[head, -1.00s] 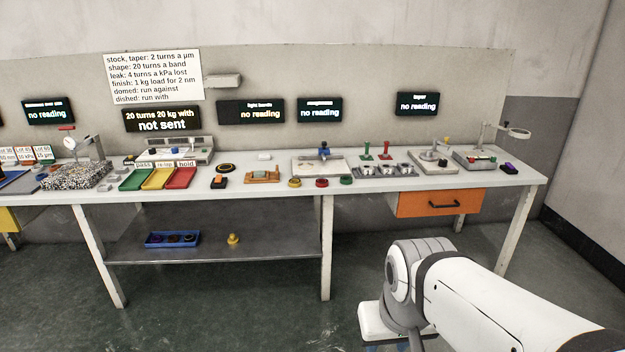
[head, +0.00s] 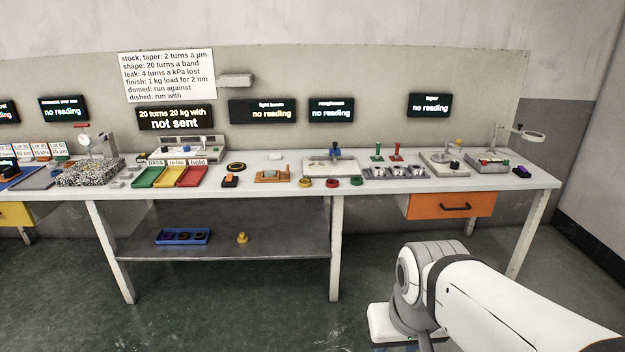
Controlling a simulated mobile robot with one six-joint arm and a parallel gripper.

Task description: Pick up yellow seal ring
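A small round yellow piece (head: 305,182) that looks like a ring sits near the front edge of the bench top, left of a red round piece (head: 332,182) and a green one (head: 357,181). It is too small to tell for sure whether it is the seal ring. Another yellow object (head: 242,237), knob-shaped, stands on the lower shelf. A blue tray (head: 207,238) beside it holds dark round pieces, one with a reddish tint. My arm shows at the lower right, well in front of the bench; my gripper is out of view.
The bench top (head: 450,187) carries green, yellow and red trays (head: 192,178), a wooden cradle (head: 272,176) and several instruments. An orange drawer (head: 450,205) hangs under its right part. Bench legs (head: 336,250) stand at the front. The floor before the bench is clear.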

